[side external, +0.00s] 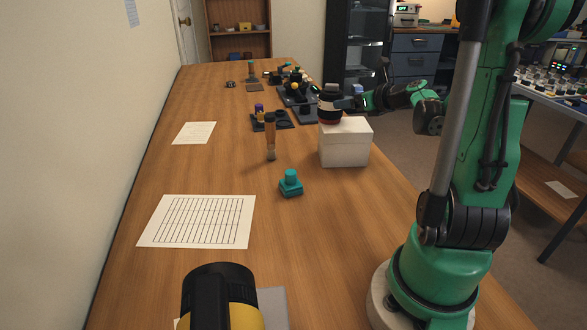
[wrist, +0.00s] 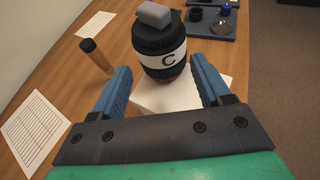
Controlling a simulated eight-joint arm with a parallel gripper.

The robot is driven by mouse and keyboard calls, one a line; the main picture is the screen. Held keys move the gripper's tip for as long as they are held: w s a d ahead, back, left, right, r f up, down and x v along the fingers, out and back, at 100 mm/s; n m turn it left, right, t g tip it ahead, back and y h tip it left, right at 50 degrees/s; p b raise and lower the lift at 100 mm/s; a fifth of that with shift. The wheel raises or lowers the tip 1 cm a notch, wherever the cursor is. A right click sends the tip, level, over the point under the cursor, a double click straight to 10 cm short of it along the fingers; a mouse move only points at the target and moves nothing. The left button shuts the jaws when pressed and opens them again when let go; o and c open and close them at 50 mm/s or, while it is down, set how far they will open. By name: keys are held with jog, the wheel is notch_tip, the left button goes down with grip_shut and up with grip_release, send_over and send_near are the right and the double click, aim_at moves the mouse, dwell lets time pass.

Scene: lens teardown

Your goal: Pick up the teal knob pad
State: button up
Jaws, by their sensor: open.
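The teal knob pad (side external: 291,184) stands on the wooden table in the side external view, a square base with a round knob on top. It sits in front of and to the left of the white box (side external: 344,146). It does not show in the wrist view. My gripper (side external: 350,103) is beside the black lens (side external: 329,105) on top of the box, away from and above the pad.
A brush-like tool with a brown handle (side external: 270,132) stands upright behind the pad. A lined sheet (side external: 197,220) lies to the left. A black and yellow cylinder (side external: 220,300) is at the front. Dark trays with parts (side external: 283,120) lie further back. The table around the pad is clear.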

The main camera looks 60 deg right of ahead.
notch_tip(320, 180, up, 5)
jog(key=n+g+y, duration=0.4)
jog(key=n+y, duration=0.9)
send_over(291, 172)
jog(key=s+d, duration=0.3)
jog(key=d, duration=0.1)
jog(key=shift+y, duration=0.3)
jog(key=f, duration=1.4)
jog(key=shift+s+a+f, duration=0.2)
jog(key=shift+a+f, duration=0.05)
jog(key=shift+f, duration=0.15)
jog(key=shift+w+a+f, duration=0.1)
jog(key=shift+a+f, duration=0.05)
jog(key=shift+f, duration=0.1)
jog(key=shift+x, duration=2.65)
grip_shut()
